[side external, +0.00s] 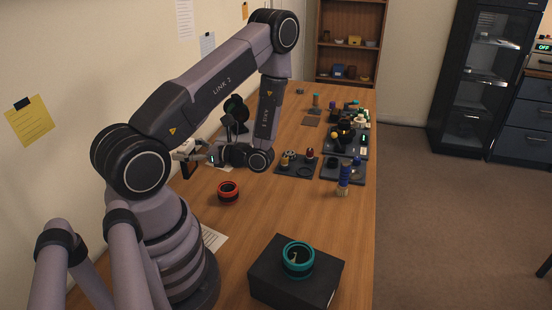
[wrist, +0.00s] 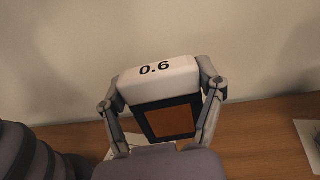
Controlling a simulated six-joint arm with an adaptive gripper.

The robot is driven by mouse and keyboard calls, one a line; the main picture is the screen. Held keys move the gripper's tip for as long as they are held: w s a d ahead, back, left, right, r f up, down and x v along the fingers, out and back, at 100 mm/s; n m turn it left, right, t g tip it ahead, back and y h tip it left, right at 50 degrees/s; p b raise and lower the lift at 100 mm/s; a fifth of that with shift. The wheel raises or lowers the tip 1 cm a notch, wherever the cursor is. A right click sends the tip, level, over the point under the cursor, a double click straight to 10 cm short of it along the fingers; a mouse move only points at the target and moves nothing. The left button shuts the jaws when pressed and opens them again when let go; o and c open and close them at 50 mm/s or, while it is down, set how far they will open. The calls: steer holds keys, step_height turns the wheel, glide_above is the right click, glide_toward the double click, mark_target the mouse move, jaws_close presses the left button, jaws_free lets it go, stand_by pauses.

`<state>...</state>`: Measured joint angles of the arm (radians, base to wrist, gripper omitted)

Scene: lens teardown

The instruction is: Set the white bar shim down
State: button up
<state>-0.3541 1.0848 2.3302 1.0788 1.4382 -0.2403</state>
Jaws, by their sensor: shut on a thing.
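The white bar shim (wrist: 158,80), marked "0.6", is between the two fingers of my gripper (wrist: 160,92) in the wrist view. My gripper is shut on it, one finger at each end. A dark square frame with a brown middle (wrist: 172,120) shows just below the white bar; I cannot tell if it is part of the shim. In the side view my gripper (side external: 196,155) is at the wall side of the wooden table, raised above the top, with a white piece (side external: 183,149) at its end. The shim's underside is hidden.
A red-rimmed ring (side external: 228,193) stands on the table (side external: 270,210) near my gripper. A teal ring (side external: 298,260) sits on a black box (side external: 265,275) in front. Dark trays with small parts (side external: 297,170) and a blue stack (side external: 343,180) lie right. The middle front is clear.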

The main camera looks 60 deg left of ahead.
steer(key=w+d+m+t+y, duration=0.6)
steer(key=w+d+m+t, duration=0.3)
steer(key=w, duration=0.4)
steer(key=w+d+m+t+h, duration=0.1)
steer(key=w+d+m+t, duration=0.2)
steer(key=d+t, duration=0.4)
steer(key=w+d+m+t, duration=0.2)
steer(key=w+d+t, duration=0.15)
steer(key=d, duration=0.45)
steer(key=shift+t, duration=0.55)
steer(key=shift+w+d+f, duration=0.25)
steer(key=shift+w+f, duration=1.85)
steer(key=shift+w, duration=0.05)
steer(key=shift+w+d+f, duration=0.2)
steer(key=shift+w+f, duration=1.9)
steer(key=shift+w, duration=0.05)
steer(key=shift+w+d+f, duration=0.25)
steer(key=shift+w+f, duration=1.85)
steer(key=shift+w, duration=0.05)
steer(key=shift+f, duration=0.2)
steer(key=o, duration=1.1)
steer(key=shift+o, duration=0.2)
